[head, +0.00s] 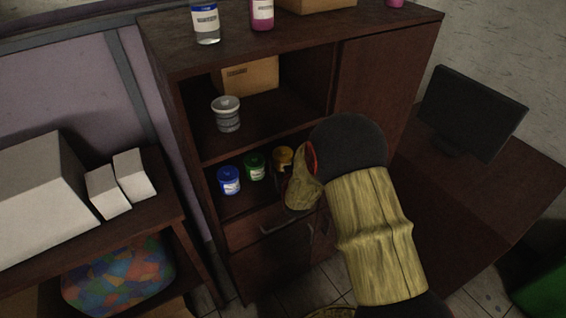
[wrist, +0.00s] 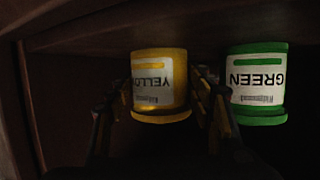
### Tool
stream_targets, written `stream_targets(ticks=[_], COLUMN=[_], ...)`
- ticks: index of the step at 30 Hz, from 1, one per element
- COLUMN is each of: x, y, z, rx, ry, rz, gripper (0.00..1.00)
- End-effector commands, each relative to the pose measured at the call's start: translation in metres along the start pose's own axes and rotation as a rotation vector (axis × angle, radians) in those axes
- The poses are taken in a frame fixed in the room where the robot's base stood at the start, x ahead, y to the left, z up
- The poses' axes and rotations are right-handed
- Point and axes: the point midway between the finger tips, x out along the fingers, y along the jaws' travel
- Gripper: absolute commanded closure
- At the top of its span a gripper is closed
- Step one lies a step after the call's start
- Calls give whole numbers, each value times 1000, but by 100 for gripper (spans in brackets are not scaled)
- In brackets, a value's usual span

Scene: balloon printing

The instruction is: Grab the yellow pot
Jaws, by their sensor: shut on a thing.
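The yellow pot (wrist: 160,85) stands between the two fingers of my gripper (wrist: 160,105) in the wrist view, its label reading "YELLO" upside down. My gripper is shut on it. In the head view the yellow pot (head: 283,157) is on the lower shelf of the dark wooden cabinet, partly hidden by my arm. My gripper's fingers are mostly hidden there behind my wrist.
A green pot (wrist: 257,84) stands close beside my gripper's right finger in the wrist view. A blue pot (head: 229,180) stands farther left on the same shelf. The shelf board (head: 262,133) lies close above. A grey pot (head: 227,114) stands on that upper shelf.

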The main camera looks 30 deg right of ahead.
Motion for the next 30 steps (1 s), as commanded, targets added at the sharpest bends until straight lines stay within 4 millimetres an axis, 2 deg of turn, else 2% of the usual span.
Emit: stream_targets(ticks=[5, 14, 17, 23, 30], x=[0, -1, -2, -12, -60], y=[0, 0, 0, 0, 22], z=[0, -3, -9, -35, -68], rx=[0, 0, 0, 1, 1], ry=[0, 2, 3, 5, 8], rz=[0, 0, 0, 0, 3], gripper=[79, 79, 79, 79, 79])
